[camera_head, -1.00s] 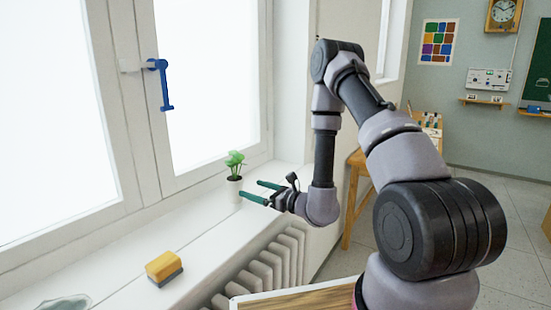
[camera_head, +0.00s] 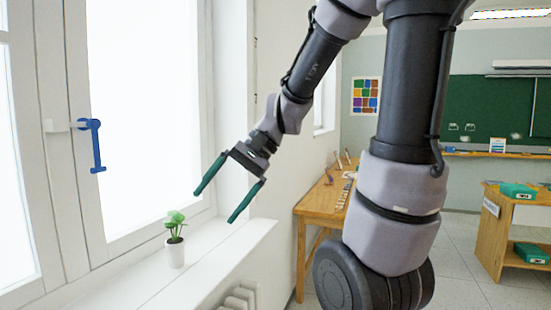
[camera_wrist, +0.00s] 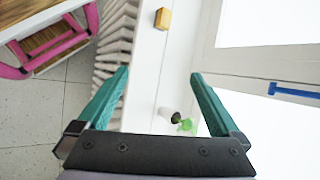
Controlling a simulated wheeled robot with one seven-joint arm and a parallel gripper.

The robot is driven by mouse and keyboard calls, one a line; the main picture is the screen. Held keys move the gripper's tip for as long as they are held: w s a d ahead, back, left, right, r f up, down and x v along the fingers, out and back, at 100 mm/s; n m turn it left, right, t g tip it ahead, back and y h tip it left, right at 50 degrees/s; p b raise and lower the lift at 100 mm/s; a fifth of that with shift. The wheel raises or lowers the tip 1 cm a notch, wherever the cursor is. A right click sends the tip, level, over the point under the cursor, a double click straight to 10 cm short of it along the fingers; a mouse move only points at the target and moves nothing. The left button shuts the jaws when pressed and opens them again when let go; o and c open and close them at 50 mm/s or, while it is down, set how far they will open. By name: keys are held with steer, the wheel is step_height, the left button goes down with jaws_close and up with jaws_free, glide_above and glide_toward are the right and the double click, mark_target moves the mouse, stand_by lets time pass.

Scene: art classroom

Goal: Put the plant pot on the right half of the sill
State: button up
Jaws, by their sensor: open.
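In the wrist view the pot (camera_wrist: 166,113) lies below and between the spread fingers (camera_wrist: 160,73), closer to the right finger, with the plant leaning toward that finger's side.
A yellow sponge-like block (camera_wrist: 163,18) lies on the sill farther along. A blue window handle (camera_head: 97,146) is on the frame. A radiator (camera_head: 238,299) is under the sill. A wooden table (camera_head: 322,208) stands beyond, to the right.

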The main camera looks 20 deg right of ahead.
steer(key=s+d+r+n+t+h, duration=0.2)
steer(key=d+r+t+h, duration=0.4)
steer(key=d, duration=0.5)
step_height(320, 180, up, 2)
steer(key=shift+d+t, duration=0.3)
steer(key=shift+t, duration=0.2)
steer(key=shift+a, duration=0.1)
stand_by(0.3)
